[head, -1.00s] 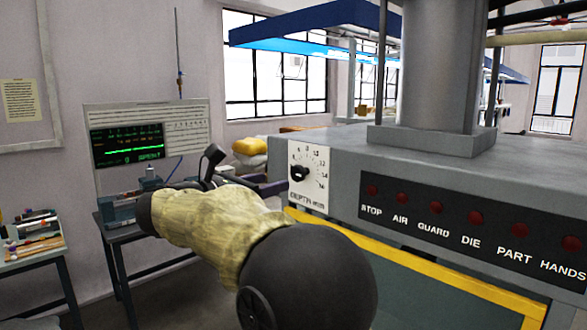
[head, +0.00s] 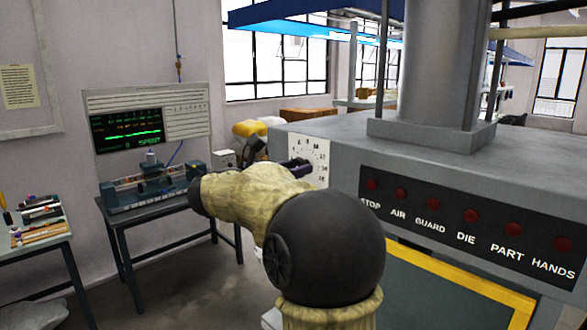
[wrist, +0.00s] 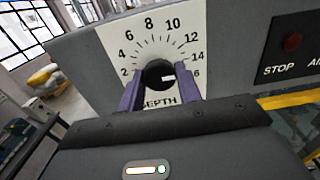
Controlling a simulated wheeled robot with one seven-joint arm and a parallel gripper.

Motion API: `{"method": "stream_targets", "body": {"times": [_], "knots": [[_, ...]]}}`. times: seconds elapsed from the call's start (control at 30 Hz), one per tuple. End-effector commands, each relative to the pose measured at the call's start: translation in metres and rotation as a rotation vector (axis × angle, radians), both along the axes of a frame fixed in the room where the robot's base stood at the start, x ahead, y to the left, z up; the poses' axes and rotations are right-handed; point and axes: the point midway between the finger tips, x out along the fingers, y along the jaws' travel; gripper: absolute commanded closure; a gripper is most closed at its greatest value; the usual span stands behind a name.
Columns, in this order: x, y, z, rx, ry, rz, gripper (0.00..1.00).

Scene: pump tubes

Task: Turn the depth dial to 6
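The depth dial is a white plate (wrist: 122,55) marked 2 to 16 with a round black knob (wrist: 158,74) at its centre. A short white mark on the knob lies to the right of its middle, roughly toward 14 to 16. My gripper (wrist: 160,88) has its two purple fingers on either side of the knob's lower part, with the knob between them. The fingers look spread apart; contact with the knob is not clear. In the head view the plate (head: 308,147) shows its upper part, and my gripper (head: 298,168) hides the knob.
The dial is on the grey press housing (head: 345,160), left of a black panel (head: 470,225) with several red buttons. A bench with a device (head: 150,185) and a green-trace screen (head: 127,130) stand to the left. A yellow-edged bed (head: 470,280) lies below.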

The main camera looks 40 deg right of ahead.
Motion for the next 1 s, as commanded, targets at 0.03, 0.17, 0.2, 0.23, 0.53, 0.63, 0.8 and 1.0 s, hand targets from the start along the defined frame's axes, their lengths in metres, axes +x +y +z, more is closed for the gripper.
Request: {"method": "stream_targets", "body": {"times": [0.03, 0.17, 0.2, 0.23, 0.53, 0.63, 0.8, 1.0], "knots": [[0.0004, 0.0003, 0.0002, 0.0, 0.0, 0.001, 0.85], [0.0004, 0.0004, 0.0003, 0.0, 0.0, 0.002, 0.89], [0.0004, 0.0004, 0.0003, -0.001, 0.001, 0.002, 0.89], [0.0005, 0.0004, 0.0002, -0.001, 0.002, 0.002, 0.89], [0.0006, 0.001, -0.0011, -0.006, 0.066, 0.003, 0.89], [0.0004, 0.0007, -0.0018, -0.011, 0.116, 0.003, 0.89], [0.0002, 0.0013, -0.002, -0.021, 0.232, 0.002, 0.89], [0.0002, 0.0014, -0.0015, -0.035, 0.409, 0.003, 0.89]]}}
